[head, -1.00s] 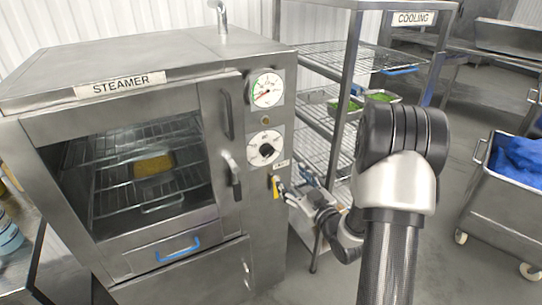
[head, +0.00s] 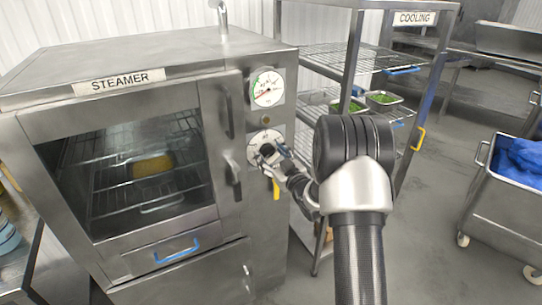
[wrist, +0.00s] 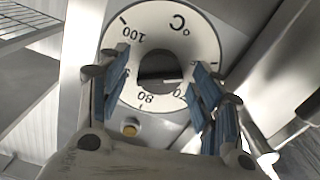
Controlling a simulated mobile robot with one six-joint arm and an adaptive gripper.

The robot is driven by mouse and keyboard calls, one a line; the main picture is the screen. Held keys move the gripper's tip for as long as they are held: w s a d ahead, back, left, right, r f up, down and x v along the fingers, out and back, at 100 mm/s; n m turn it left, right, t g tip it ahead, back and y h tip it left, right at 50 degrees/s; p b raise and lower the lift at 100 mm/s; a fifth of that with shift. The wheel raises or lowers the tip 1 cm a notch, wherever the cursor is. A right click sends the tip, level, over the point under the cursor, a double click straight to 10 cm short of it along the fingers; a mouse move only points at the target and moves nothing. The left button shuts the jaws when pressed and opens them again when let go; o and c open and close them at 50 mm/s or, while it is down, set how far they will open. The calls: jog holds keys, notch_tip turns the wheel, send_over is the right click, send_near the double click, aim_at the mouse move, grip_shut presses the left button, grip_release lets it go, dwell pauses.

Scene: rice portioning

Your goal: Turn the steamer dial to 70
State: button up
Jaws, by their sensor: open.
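The steamer (head: 120,84) stands at the left in the head view. Its dial (head: 254,138) is a white disc on the right front panel, partly covered by my gripper (head: 268,156). In the wrist view the dial (wrist: 150,20) appears upside down, with 100 and 80 readable and another number partly hidden by the right finger. The dark knob (wrist: 158,66) is at its centre, with a pale mark on its lower right. My gripper (wrist: 160,92) is open, its blue-padded fingers on either side of the knob. I cannot tell whether they touch it or which value it points to.
A round gauge (head: 267,89) is above the dial, and a yellow-handled valve (head: 276,188) is just below. The steamer's door handle (head: 234,175) is close on the left. The cooling rack (head: 348,60) with green-filled trays stands close on the right.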

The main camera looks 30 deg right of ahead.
jog(key=shift+c, duration=0.6)
jog(key=c, duration=0.9)
jog(key=shift+c, duration=0.2)
jog(key=shift+m, duration=0.3)
jog(key=m, duration=0.5)
jog(key=shift+b, duration=0.3)
jog(key=m, duration=0.6)
jog(key=shift+p, duration=0.35)
